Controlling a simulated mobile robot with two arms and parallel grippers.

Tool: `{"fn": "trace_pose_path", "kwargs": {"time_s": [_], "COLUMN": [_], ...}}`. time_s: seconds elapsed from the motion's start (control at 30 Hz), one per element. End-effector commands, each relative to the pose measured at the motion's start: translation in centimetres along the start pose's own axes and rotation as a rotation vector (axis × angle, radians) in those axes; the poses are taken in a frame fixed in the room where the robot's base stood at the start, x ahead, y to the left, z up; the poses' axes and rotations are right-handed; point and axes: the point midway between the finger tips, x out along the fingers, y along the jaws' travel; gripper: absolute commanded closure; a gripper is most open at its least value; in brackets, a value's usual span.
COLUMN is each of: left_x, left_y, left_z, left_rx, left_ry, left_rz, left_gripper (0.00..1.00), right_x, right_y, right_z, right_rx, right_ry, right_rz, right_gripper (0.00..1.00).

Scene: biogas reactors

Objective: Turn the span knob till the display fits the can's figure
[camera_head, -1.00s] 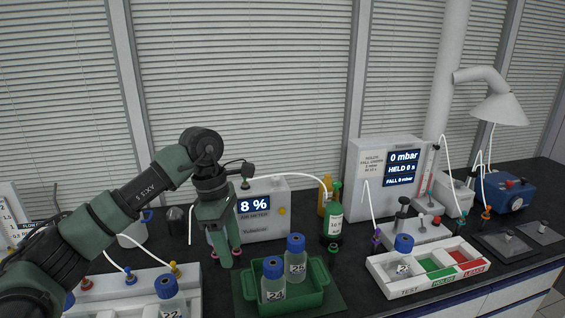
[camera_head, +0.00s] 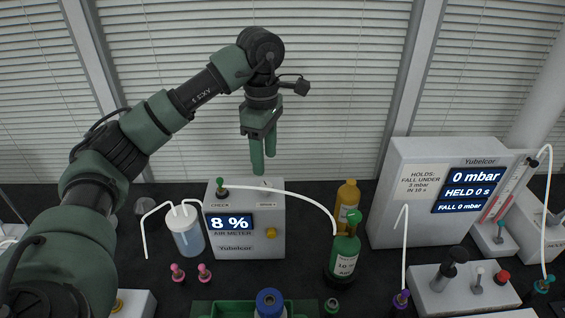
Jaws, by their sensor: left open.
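The air meter (camera_head: 245,247) is a white box at the middle of the bench. My right gripper is out of view.
A water beaker (camera_head: 187,236) with white tubing stands left of the meter. Two pink-topped pegs (camera_head: 191,272) are in front. A yellow bottle (camera_head: 347,200) stands behind the can. A green tray (camera_head: 232,308) and blue-capped bottle (camera_head: 270,303) are at the front. A pressure unit (camera_head: 400,225) stands right.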

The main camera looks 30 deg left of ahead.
Motion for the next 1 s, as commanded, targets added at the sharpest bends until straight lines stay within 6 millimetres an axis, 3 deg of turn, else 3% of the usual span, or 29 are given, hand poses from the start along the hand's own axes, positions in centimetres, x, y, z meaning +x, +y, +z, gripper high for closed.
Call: {"fn": "trace_pose_path", "kwargs": {"time_s": [0.17, 0.6, 0.97, 1.0], "left_x": [1.0, 7.1, 7.9, 7.8], "left_y": [-0.1, -0.1, 0.0, 0.0], "left_z": [0.0, 0.0, 0.0, 0.0], "left_rx": [0.0, 0.0, 0.0, 0.0], "left_ry": [0.001, 0.0, 0.0, 0.0], "left_rz": [-0.004, -0.003, 0.0, 0.0], "left_gripper": [0.48, 0.48, 0.48, 0.59], "right_x": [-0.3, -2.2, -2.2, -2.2], "right_y": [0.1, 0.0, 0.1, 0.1], "right_z": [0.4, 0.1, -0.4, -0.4], "right_rx": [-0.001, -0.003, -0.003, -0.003], "right_ry": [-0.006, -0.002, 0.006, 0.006], "right_rz": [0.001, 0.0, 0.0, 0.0], "right_gripper": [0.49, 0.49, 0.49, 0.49]}}
